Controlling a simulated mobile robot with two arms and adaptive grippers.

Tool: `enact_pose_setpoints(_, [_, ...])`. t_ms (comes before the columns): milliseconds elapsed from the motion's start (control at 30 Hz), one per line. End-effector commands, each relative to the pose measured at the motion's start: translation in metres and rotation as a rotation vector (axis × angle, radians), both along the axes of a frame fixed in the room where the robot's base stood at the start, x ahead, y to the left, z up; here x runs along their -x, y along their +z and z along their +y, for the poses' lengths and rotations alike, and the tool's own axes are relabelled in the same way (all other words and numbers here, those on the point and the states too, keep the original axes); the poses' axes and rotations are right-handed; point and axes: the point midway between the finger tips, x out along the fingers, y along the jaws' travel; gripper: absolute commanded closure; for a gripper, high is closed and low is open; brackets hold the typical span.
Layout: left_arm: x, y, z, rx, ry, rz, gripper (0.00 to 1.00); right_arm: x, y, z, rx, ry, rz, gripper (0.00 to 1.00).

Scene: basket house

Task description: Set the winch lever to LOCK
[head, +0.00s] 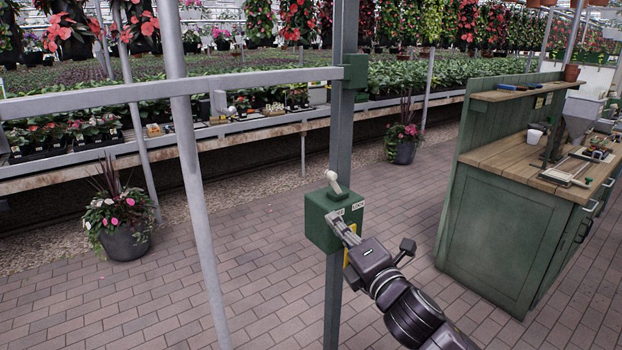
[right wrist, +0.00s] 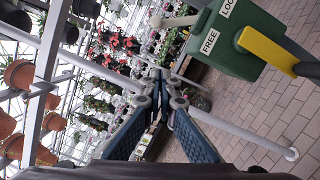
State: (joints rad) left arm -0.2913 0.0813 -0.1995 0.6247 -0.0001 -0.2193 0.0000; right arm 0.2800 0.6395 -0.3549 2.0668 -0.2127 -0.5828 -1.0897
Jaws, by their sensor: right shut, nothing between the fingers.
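The green winch box (head: 322,228) is mounted on a grey-green post in the head view. Its pale lever (head: 337,185) with a rounded knob stands up from the top of the box. A white LOCK label (head: 357,206) shows on the box; the FREE label (right wrist: 209,41) reads clearly in the right wrist view, beside LOCK. The lever also shows in the wrist view (right wrist: 178,20), reaching out left from the box (right wrist: 240,40). My right gripper (head: 333,218) is shut and empty, in front of the box's face and below the lever. In the wrist view its fingertips look apart from lever and box. My left gripper is out of view.
A yellow part (head: 349,243) sits on the box beside my gripper. A grey rail (head: 110,97) and a slanted pole (head: 195,170) stand to the left. A green workbench (head: 505,235) stands at right. Flower pots (head: 404,151) and brick floor lie behind.

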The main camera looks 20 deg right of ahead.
Motion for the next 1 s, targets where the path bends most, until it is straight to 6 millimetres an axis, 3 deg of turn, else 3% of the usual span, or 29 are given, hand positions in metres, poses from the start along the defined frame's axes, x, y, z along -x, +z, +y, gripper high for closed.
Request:
enact_pose_setpoints(467, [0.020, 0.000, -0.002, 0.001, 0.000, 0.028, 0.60, -0.002, 0.008, 0.002, 0.012, 0.002, -0.012, 1.00])
enact_pose_setpoints(667, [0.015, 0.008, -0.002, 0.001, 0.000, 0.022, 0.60, -0.027, 0.012, 0.006, 0.009, 0.002, -0.012, 1.00])
enact_pose_setpoints(1000, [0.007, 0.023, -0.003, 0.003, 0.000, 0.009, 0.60, -0.088, 0.016, 0.015, 0.009, 0.002, -0.011, 1.00])
